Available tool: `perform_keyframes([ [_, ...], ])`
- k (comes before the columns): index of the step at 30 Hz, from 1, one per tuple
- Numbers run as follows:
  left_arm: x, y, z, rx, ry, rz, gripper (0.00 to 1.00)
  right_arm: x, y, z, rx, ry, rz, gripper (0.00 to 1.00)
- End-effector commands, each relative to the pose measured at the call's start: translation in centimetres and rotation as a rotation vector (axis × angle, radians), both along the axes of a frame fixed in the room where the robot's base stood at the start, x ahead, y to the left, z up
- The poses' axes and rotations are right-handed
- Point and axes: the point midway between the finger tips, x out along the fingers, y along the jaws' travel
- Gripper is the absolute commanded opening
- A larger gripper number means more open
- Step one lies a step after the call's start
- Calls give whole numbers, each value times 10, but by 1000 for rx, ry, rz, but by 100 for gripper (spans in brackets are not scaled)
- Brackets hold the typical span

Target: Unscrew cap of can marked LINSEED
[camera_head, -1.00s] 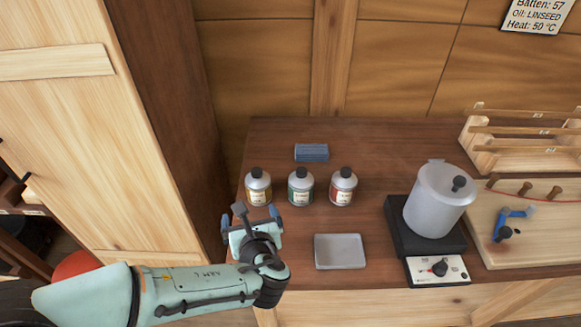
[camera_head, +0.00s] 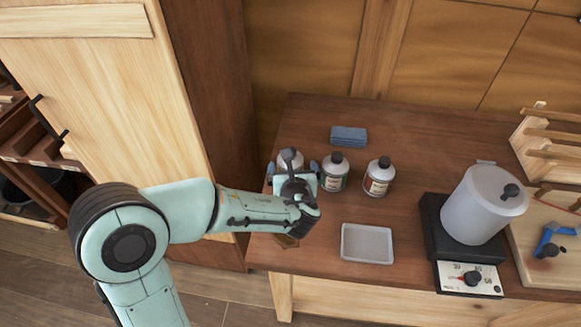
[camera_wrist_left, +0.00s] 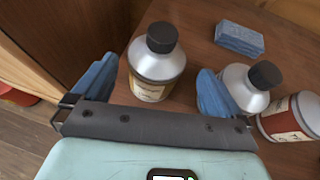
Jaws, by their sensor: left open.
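Three metal cans with dark caps stand in a row on the bench. The left can (camera_wrist_left: 155,72) has a yellowish label, the middle can (camera_head: 335,172) a green one, and the right can (camera_head: 379,178) a red one. Their lettering is too small to read, so I cannot tell which is marked LINSEED. My left gripper (camera_head: 292,170) is open at the left can and hides most of it in the head view. In the left wrist view its blue fingers (camera_wrist_left: 155,88) are spread, with the left can ahead between them. The right finger overlaps the middle can. My right gripper is not in view.
A blue block (camera_head: 348,136) lies behind the cans. A shallow grey tray (camera_head: 367,258) lies in front. A lidded pot (camera_head: 481,207) stands on a black hotplate (camera_head: 435,237) with a dial at right. A tall wooden cabinet (camera_head: 110,85) rises close on the left.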

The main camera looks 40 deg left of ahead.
Motion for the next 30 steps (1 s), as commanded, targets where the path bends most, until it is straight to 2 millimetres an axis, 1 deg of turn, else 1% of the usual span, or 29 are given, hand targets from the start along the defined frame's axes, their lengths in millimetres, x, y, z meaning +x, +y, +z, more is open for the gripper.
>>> perform_keyframes([
  [5, 15, 20, -11, 0, 3, 5, 100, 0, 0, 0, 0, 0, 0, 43],
  [9, 27, 29, -18, 0, 1, 2, 100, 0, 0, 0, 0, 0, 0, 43],
  [12, 31, 32, -19, 0, 0, 1, 100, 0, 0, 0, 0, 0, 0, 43],
  [18, 31, 32, -19, 0, 0, 1, 100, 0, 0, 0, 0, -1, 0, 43],
  [20, 31, 32, -19, 0, 0, 1, 80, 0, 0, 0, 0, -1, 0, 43],
  [21, 30, 32, -19, 0, 0, 1, 67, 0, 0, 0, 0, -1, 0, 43],
  [23, 30, 32, -19, 0, 0, 1, 48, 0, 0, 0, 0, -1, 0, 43],
  [24, 30, 32, -19, 0, 0, 1, 35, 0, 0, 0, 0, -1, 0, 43],
  [30, 31, 32, -18, 1, -2, 0, 34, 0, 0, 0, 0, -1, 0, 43],
])
